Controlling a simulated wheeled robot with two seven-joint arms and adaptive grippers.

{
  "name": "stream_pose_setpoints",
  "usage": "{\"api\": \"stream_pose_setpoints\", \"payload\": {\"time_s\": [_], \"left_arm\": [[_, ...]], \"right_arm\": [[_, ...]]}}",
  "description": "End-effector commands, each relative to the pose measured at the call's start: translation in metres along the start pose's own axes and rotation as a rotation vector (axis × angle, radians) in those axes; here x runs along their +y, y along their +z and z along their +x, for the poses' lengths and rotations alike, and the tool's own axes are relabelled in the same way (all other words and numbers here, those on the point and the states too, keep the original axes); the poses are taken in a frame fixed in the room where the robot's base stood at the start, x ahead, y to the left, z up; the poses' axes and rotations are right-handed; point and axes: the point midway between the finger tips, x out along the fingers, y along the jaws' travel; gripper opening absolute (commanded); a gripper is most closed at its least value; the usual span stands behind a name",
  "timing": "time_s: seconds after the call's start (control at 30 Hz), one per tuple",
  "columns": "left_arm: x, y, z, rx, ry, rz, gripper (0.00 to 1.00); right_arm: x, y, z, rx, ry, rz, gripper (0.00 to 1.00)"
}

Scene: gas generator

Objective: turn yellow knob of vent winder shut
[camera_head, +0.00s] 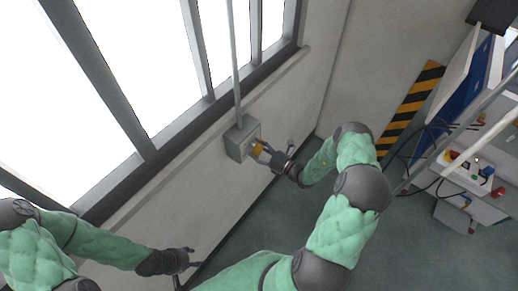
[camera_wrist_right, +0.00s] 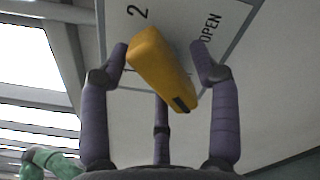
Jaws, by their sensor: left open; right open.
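The vent winder is a grey box (camera_head: 236,144) on the wall below the window, with a vertical rod rising from it. Its yellow knob (camera_head: 257,149) sticks out from the front. In the right wrist view the knob (camera_wrist_right: 158,66) is a tilted yellow bar with a dark mark at its lower end. My right gripper (camera_head: 267,154) is open at the knob, with a finger on each side of it and a third finger below. I cannot tell whether they touch it. My left gripper (camera_head: 190,257) is open and empty, low by the wall.
The wrist view shows a pale label plate (camera_wrist_right: 232,20) marked "2" and "OPEN" behind the knob. A window (camera_head: 120,60) with dark frames is above the winder. Equipment with cables (camera_head: 470,175) stands at right beside a black-yellow striped strip (camera_head: 408,105). Green floor (camera_head: 420,240) is free between.

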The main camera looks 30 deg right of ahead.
Motion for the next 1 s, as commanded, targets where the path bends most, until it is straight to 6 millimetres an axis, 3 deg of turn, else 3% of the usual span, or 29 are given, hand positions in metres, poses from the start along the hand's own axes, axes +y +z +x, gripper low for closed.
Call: {"api": "stream_pose_setpoints", "payload": {"time_s": [0.07,0.2,0.27,0.67,1.0], "left_arm": [[0.000,0.000,0.000,0.000,0.000,0.000,0.51],[0.000,0.000,0.000,0.000,0.000,0.000,0.51],[0.000,0.000,0.000,0.000,0.000,0.000,0.51],[-0.002,0.000,0.004,0.000,0.000,0.000,0.51],[-0.008,-0.001,0.021,0.000,0.000,0.000,0.51]], "right_arm": [[0.000,0.000,0.000,0.000,0.000,0.000,0.59],[0.000,0.000,0.000,0.000,0.000,0.000,0.20],[0.000,0.000,0.000,0.000,0.000,0.000,0.05],[-0.001,-0.001,0.000,0.000,0.000,-0.051,0.05],[-0.001,-0.003,0.000,-0.001,0.001,-0.291,0.05]]}}
